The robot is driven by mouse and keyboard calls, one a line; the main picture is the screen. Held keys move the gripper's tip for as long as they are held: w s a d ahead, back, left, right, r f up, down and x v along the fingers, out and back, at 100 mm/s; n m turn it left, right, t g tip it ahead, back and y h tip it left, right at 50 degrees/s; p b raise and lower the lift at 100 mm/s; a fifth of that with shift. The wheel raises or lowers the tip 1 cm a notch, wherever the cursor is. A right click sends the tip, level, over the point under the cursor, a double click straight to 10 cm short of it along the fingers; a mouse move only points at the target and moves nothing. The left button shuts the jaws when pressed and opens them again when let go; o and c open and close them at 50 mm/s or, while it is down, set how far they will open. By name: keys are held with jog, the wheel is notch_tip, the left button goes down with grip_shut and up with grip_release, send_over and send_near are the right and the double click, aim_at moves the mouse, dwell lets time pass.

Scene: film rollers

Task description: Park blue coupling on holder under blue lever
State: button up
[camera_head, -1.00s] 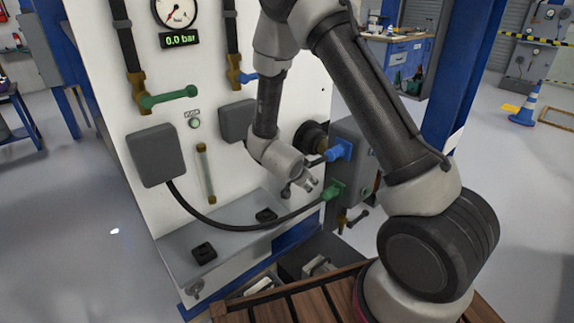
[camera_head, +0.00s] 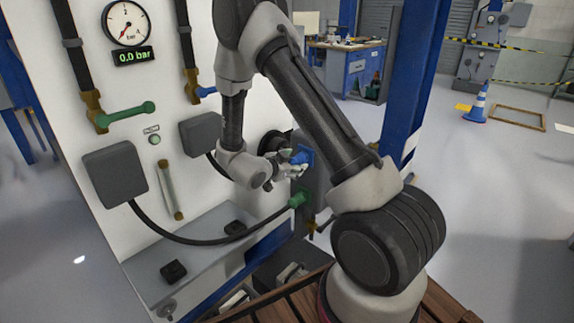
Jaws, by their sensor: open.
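The blue coupling (camera_head: 302,156) sits on the side of the grey box at the right edge of the white panel. My gripper (camera_head: 291,167) is open, with its fingers right at the blue coupling and partly hiding it. I cannot tell whether they touch it. The blue lever (camera_head: 206,91) is on the right pipe of the panel. Below it, a black holder (camera_head: 235,228) stands empty on the grey shelf. A second black holder (camera_head: 173,271) stands at the left of the shelf, under the green lever (camera_head: 126,113).
A green coupling (camera_head: 297,199) sits just below the blue one, with a black hose (camera_head: 185,241) sagging from it to the left panel box (camera_head: 115,174). A black round part (camera_head: 272,146) is close behind my gripper. A gauge display reads 0.0 bar.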

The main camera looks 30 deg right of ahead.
jog(key=shift+w+d, duration=0.1)
jog(key=shift+d, duration=0.05)
jog(key=c, duration=1.2)
jog(key=shift+a, duration=0.2)
jog(key=shift+s+a, duration=0.3)
jog(key=shift+a, duration=0.4)
jog(key=shift+s+a, duration=0.25)
jog(key=shift+a, duration=0.5)
jog(key=shift+s+a, duration=0.3)
jog(key=shift+a, duration=0.4)
